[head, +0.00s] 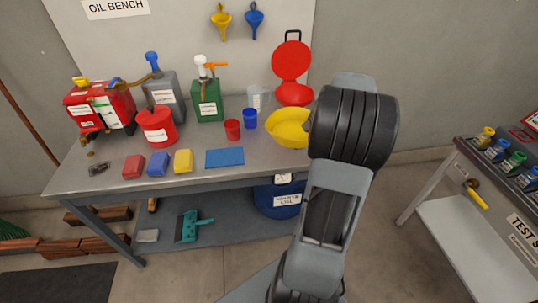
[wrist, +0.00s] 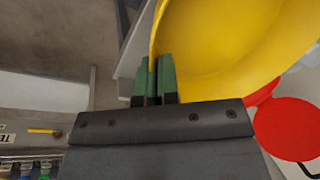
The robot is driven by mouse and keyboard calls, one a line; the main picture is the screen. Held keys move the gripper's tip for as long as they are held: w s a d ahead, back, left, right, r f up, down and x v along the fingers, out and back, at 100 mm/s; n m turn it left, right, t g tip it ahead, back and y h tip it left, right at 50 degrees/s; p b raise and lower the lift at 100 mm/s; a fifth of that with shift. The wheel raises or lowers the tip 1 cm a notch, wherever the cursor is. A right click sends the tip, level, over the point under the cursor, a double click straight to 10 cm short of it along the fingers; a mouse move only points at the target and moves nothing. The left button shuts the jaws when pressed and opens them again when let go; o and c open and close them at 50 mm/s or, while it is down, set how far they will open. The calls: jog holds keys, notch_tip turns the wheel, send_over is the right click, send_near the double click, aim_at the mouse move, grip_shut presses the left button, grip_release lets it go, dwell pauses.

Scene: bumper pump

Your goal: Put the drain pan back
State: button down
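The yellow drain pan (head: 287,128) is at the right end of the bench in the head view, partly covered by my arm. It looks tilted, and I cannot tell whether it touches the bench top. In the wrist view the yellow pan (wrist: 225,45) fills the upper right. My gripper (wrist: 158,78) has its green fingers close together, one on each side of the pan's rim, shut on it. In the head view my arm hides the gripper.
A red container with a raised round lid (head: 291,60) stands just behind the pan. A blue cup (head: 250,118), a red cup (head: 233,129) and a clear jug (head: 257,98) stand left of it. A blue drum (head: 278,198) is under the bench. Another bench (head: 470,170) stands right.

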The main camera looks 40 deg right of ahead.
aim_at(300, 134)
jog(key=shift+m, duration=0.7)
jog(key=w, duration=0.2)
jog(key=w+a+f, duration=0.2)
jog(key=w, duration=0.1)
jog(key=shift+w+f, duration=0.25)
jog(key=shift+w, duration=0.1)
jog(key=w+f, duration=0.1)
jog(key=w+a+f, duration=0.1)
jog(key=f, duration=0.1)
jog(key=w+f, duration=0.1)
jog(key=shift+w+a+f+p, duration=0.3)
jog(key=shift+w, duration=0.05)
jog(key=shift+w+a+f, duration=0.2)
jog(key=shift+w+f, duration=0.25)
jog(key=shift+f, duration=0.2)
jog(key=shift+s+x, duration=0.15)
jog(key=shift+x, duration=0.7)
jog(key=shift+s+x, duration=0.15)
jog(key=shift+x, duration=0.7)
jog(key=shift+f, duration=0.1)
